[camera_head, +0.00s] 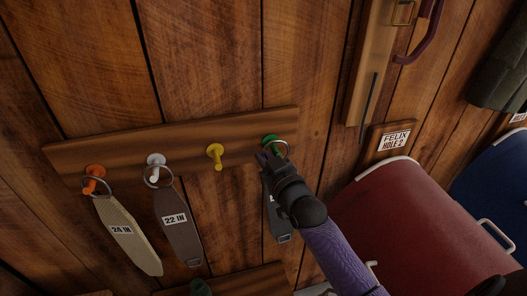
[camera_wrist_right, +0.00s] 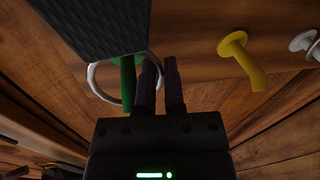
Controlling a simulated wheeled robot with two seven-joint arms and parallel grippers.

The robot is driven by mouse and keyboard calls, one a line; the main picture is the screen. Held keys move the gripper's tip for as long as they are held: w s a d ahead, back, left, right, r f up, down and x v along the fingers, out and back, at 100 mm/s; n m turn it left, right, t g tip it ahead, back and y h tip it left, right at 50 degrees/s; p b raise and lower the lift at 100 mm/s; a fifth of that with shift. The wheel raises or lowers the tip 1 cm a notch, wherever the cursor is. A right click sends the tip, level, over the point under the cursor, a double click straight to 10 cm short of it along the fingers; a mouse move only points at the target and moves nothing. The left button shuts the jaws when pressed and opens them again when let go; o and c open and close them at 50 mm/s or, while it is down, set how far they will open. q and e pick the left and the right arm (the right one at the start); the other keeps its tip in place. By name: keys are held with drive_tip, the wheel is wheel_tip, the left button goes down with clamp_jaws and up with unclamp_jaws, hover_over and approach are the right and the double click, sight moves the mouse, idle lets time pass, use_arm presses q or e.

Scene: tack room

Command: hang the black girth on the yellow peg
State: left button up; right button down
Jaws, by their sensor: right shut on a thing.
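The black girth (camera_head: 278,222) hangs at the green peg (camera_head: 269,141), partly hidden behind my right arm. Its metal ring (camera_wrist_right: 91,82) appears around the green peg (camera_wrist_right: 128,82) in the right wrist view, with the dark strap (camera_wrist_right: 98,24) at the top. My right gripper (camera_head: 264,158) is at the green peg, its fingers (camera_wrist_right: 160,70) shut on the ring's side. The yellow peg (camera_head: 215,154) is bare, just left of the gripper; it also shows in the right wrist view (camera_wrist_right: 245,62). My left gripper is out of view.
On the same wooden board (camera_head: 120,144), a tan girth (camera_head: 128,236) hangs on the orange peg (camera_head: 94,173) and a brown girth (camera_head: 178,225) on the white peg (camera_head: 155,160). A red padded rack (camera_head: 405,225) stands right. Space around the yellow peg is clear.

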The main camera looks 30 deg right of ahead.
drive_tip(key=s+a+p, duration=0.2)
drive_tip(key=s+p, duration=0.3)
drive_tip(key=s, duration=0.3)
drive_tip(key=shift+s, duration=0.15)
idle(0.6)
idle(0.4)
